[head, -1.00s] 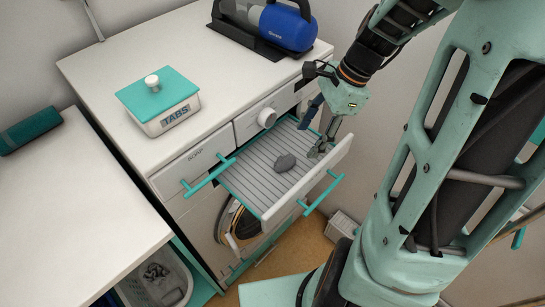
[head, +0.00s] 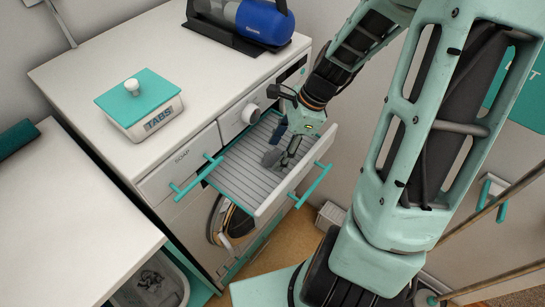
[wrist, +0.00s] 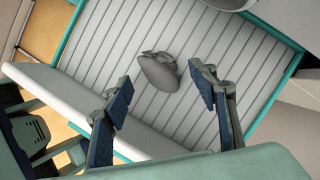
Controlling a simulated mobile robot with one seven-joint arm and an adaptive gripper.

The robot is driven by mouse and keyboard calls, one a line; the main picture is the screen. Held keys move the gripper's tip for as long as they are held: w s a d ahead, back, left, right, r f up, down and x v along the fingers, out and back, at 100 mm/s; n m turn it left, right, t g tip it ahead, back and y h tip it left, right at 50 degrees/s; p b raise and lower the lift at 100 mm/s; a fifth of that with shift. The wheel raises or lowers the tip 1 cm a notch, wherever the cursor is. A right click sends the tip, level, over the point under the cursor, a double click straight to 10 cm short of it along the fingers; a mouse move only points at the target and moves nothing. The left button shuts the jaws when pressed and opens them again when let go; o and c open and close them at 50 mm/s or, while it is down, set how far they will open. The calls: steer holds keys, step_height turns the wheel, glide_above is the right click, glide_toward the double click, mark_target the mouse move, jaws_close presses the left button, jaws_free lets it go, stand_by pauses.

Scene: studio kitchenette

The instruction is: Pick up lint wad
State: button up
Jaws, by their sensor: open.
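The lint wad (wrist: 159,72) is a small grey lump on the slatted floor of the open drawer (head: 236,178). In the wrist view it lies between and a little beyond my two fingertips, apart from both. My gripper (wrist: 160,86) is open and empty, with dark blue pads facing each other. In the head view my gripper (head: 281,158) reaches down into the drawer at its right part. There it hides much of the wad, and the height of the fingertips above the floor is hard to tell.
The drawer's white front panel (head: 297,172) with teal handles stands close beside my gripper. Above is the white counter with a TABS box (head: 140,108) and a blue vacuum (head: 262,24). A basket (head: 150,285) sits low at left.

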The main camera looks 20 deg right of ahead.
steer(key=shift+x, duration=0.95)
steer(key=c, duration=0.8)
steer(key=shift+r, duration=0.15)
